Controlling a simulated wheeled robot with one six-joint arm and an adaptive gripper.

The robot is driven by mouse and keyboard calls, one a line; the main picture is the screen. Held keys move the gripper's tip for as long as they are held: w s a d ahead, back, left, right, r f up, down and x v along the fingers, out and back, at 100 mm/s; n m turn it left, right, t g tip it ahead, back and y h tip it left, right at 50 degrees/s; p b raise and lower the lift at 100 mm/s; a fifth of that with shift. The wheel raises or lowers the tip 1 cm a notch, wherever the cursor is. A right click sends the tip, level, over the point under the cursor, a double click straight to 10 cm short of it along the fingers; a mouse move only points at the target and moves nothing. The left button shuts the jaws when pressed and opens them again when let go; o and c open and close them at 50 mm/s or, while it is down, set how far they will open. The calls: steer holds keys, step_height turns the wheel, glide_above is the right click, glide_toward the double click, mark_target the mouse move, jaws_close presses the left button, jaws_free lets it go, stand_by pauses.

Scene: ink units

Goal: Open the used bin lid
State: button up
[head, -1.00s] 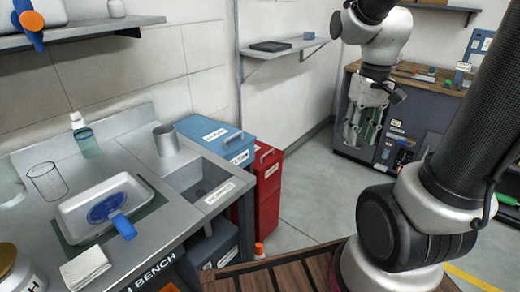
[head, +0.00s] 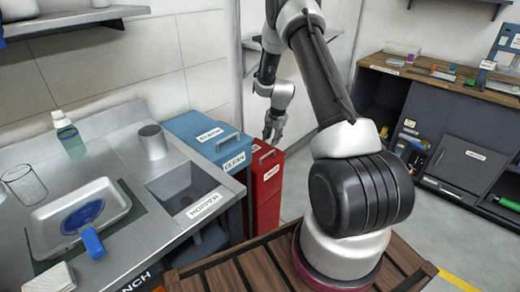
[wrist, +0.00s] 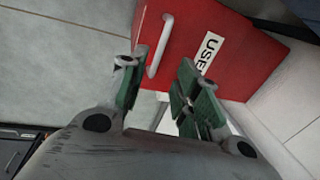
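The red used bin (head: 266,188) stands at the right end of the wash bench, with its lid looking shut. In the wrist view its red lid (wrist: 228,35) carries a white label reading "USE", partly cut off. A pale bar handle (wrist: 158,48) on the lid also shows in the head view (head: 267,156). My gripper (head: 273,133) is just above the red bin's right side. In the wrist view my gripper (wrist: 163,62) is open, its green-padded fingers apart, and the handle lies beyond and between the fingertips. I see no contact.
A blue bin (head: 205,136) labelled CLEAN stands directly left of the red one. The bench with a hopper sink (head: 188,188) and a metal cup (head: 153,142) is to the left. A wall shelf (head: 255,45) is behind my arm. Floor to the right is clear.

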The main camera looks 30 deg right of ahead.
mark_target(268, 154)
steer(key=f, duration=0.2)
steer(key=w+f, duration=0.1)
steer(key=f, duration=0.4)
steer(key=shift+w+a+f, duration=0.15)
steer(key=shift+a+f, duration=0.2)
jaws_close()
